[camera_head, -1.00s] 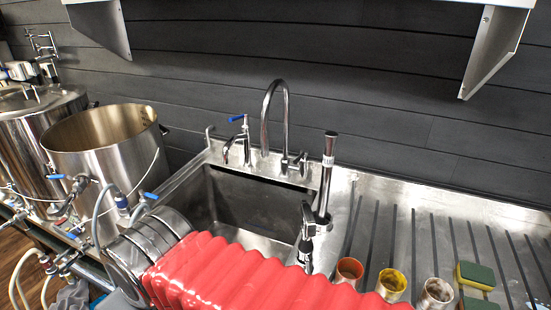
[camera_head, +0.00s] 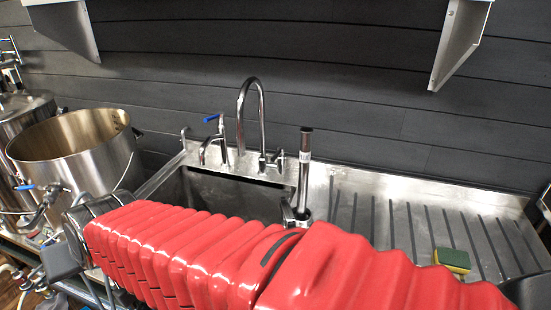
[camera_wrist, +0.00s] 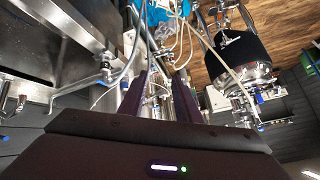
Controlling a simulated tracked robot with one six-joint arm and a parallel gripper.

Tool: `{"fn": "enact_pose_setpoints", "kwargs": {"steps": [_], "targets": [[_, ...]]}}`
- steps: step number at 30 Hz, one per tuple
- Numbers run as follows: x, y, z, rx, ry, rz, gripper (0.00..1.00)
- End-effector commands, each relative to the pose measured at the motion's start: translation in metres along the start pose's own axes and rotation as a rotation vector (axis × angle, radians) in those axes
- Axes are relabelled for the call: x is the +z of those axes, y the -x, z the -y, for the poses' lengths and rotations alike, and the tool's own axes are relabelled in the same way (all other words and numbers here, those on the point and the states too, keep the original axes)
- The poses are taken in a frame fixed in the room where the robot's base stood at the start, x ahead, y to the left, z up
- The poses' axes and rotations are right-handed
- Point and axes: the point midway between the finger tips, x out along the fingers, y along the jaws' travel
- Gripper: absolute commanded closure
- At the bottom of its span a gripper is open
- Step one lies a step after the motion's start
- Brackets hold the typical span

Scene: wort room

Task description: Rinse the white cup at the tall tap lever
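The tall gooseneck tap (camera_head: 250,115) stands behind the sink, with a small silver lever (camera_head: 278,158) at its base. The white cup is not visible in either current view; my red-sleeved arm covers the front of the drainboard. My gripper (camera_wrist: 164,72) shows in the wrist view as two dark fingers, apart with nothing held between them. It faces hoses and metal fittings. The gripper cannot be made out in the head view.
A shorter tap with a blue lever (camera_head: 213,140) stands left of the tall tap. The sink (camera_head: 230,195) is partly hidden by my arm. An upright metal tube (camera_head: 304,170) stands at its right edge. A sponge (camera_head: 453,258) lies on the ribbed drainboard (camera_head: 385,215). An open steel pot (camera_head: 75,150) is left.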

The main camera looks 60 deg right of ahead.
Motion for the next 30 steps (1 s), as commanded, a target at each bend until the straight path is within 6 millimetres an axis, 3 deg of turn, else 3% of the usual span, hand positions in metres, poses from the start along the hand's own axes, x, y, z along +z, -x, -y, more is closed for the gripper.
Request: {"fn": "enact_pose_setpoints", "kwargs": {"steps": [5, 11, 18, 24, 30], "targets": [[-0.057, -0.036, -0.022, 0.011, -0.195, -0.137, 0.7], [-0.115, -0.068, -0.067, 0.047, -0.405, -0.309, 0.7], [-0.167, -0.096, -0.15, 0.142, -0.644, -0.532, 0.7], [-0.189, -0.108, -0.234, 0.251, -0.824, -0.732, 0.7], [-0.188, -0.108, -0.326, 0.396, -0.97, -0.941, 0.7]]}}
